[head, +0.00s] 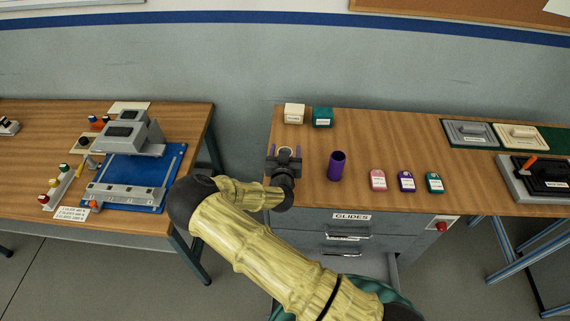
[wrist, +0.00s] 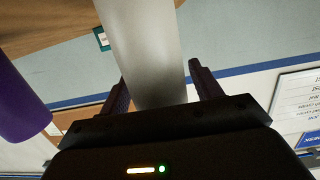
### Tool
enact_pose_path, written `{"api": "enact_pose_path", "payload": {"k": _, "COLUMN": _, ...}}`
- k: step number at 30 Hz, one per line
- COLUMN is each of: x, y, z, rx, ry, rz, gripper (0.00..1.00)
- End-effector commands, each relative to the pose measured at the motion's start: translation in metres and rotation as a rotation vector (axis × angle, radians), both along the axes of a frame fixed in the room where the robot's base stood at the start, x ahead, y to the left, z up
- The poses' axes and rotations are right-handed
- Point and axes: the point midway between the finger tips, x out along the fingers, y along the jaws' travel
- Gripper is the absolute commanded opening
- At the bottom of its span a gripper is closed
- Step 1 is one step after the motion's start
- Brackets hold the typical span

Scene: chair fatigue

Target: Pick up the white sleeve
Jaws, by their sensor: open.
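The white sleeve (wrist: 145,45) is a pale, smooth cylinder. In the wrist view it stands between the two dark fingers of my gripper (wrist: 160,78), which is open around it. A gap shows beside the right finger; whether the left finger touches the sleeve I cannot tell. In the head view my gripper (head: 284,158) is over the left part of the drawer bench and hides most of the sleeve. A purple sleeve (head: 337,167) stands upright to the right of my gripper; it also shows at the left of the wrist view (wrist: 18,98).
Pink (head: 378,181), purple (head: 406,182) and teal (head: 434,183) labelled blocks lie right of the purple sleeve. A cream block (head: 294,114) and a green block (head: 322,117) sit behind my gripper. A drawer (head: 385,266) below stands partly open. Bench space behind the purple sleeve is clear.

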Motion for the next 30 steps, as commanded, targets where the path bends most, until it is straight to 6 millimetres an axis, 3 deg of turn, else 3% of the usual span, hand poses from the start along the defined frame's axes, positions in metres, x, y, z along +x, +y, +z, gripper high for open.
{"api": "enact_pose_path", "payload": {"k": 2, "x": 0.000, "y": 0.000, "z": 0.000, "rx": 0.000, "ry": 0.000, "rz": 0.000, "gripper": 0.64}}
{"api": "enact_pose_path", "payload": {"k": 9, "x": 0.000, "y": 0.000, "z": 0.000, "rx": 0.000, "ry": 0.000, "rz": 0.000, "gripper": 0.17}}
{"api": "enact_pose_path", "payload": {"k": 10, "x": 0.000, "y": 0.000, "z": 0.000, "rx": 0.000, "ry": 0.000, "rz": 0.000, "gripper": 0.14}}
{"api": "enact_pose_path", "payload": {"k": 22, "x": 0.000, "y": 0.000, "z": 0.006, "rx": 0.002, "ry": -0.002, "rz": 0.000, "gripper": 0.14}}
{"api": "enact_pose_path", "payload": {"k": 30, "x": 0.000, "y": 0.000, "z": 0.036, "rx": 0.004, "ry": -0.003, "rz": -0.002, "gripper": 0.14}}
